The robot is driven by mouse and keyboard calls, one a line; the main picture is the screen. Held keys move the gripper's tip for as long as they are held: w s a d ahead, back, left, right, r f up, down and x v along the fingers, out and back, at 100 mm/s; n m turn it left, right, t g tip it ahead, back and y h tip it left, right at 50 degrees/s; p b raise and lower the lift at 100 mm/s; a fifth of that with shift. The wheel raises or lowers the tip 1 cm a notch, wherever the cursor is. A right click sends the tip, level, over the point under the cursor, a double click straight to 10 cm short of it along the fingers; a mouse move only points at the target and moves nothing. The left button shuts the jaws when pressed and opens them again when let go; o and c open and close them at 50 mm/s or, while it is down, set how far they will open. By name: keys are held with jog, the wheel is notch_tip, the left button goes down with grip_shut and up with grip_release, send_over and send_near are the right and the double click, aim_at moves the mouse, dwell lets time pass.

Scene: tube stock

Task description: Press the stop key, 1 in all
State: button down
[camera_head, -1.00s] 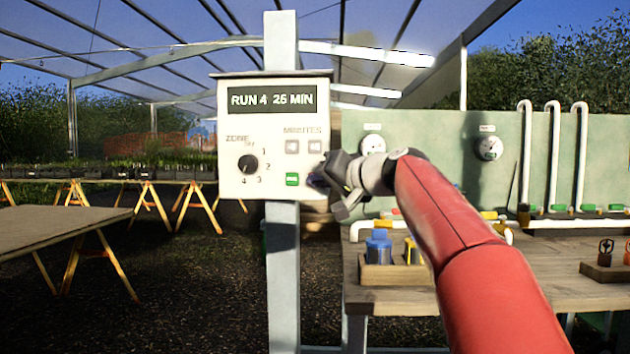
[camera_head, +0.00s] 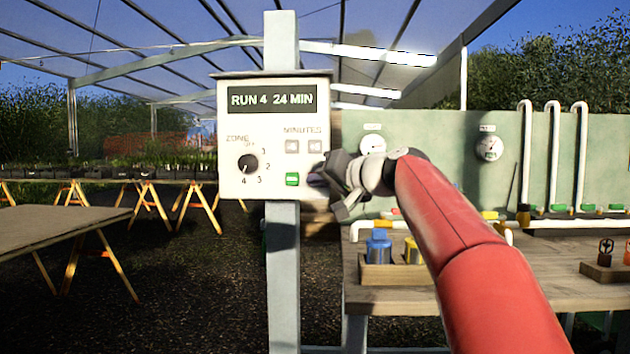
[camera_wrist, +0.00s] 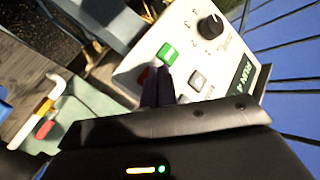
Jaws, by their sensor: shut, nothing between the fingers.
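The controller box (camera_head: 228,150) is mounted on a pale post, and its display (camera_head: 272,97) reads RUN 4 24 MIN. A green key (camera_head: 292,179) sits low on its face and also shows in the wrist view (camera_wrist: 167,53). In the head view that key is hidden behind my gripper (camera_head: 318,180). My gripper is shut and empty, with its fingertips at the lower right of the face, at or very near the red key. I cannot tell whether they touch it.
Two grey minutes keys (camera_head: 303,146) sit above the green key. The zone dial (camera_head: 248,163) is to the left, pointing at 4. A bare table (camera_head: 55,228) is at left.

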dwell(0.4)
jog(key=shift+w, duration=0.4)
jog(key=shift+w+p, duration=0.4)
dwell(0.5)
jog(key=shift+s, duration=0.1)
jog(key=shift+s+b, duration=0.55)
jog(key=shift+s, duration=0.15)
jog(key=shift+s, duration=0.1)
jog(key=s+b, duration=0.3)
jog(key=s, duration=0.1)
jog(key=shift+s, duration=0.4)
